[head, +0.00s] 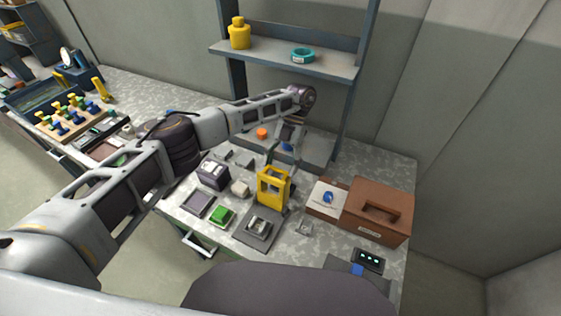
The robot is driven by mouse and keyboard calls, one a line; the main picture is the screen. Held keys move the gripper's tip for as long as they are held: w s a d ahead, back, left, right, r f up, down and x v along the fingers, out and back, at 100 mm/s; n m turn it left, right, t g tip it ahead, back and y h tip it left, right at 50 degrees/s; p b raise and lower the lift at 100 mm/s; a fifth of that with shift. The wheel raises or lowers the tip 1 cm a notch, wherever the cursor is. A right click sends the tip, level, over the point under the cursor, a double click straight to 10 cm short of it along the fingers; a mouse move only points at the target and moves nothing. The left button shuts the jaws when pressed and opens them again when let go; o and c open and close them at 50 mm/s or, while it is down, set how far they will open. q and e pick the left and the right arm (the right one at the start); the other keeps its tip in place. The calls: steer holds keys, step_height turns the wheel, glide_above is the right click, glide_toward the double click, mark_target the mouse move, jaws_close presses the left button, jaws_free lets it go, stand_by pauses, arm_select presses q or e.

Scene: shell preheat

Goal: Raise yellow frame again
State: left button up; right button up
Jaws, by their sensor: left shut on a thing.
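The yellow frame (274,187) stands upright in the middle of the workbench, a little behind a dark square plate (262,229) with a metal part on it. My left arm reaches in from the left, and its gripper (283,158) points down at the top of the frame. The left gripper is shut on the frame. The fingertips are small in the picture, and I cannot tell whether the frame's base touches anything. My right gripper is not in view.
A green block (221,215), a dark-topped box (213,176) and small grey parts lie left of the frame. A shelf (287,62) with a yellow bottle (239,33) and teal ring (302,55) rises behind.

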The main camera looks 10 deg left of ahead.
arm_select(q)
steer(key=shift+s+f, duration=0.1)
steer(key=shift+f, duration=0.3)
steer(key=o, duration=1.5)
steer(key=shift+c, duration=0.2)
steer(key=shift+r, duration=0.2)
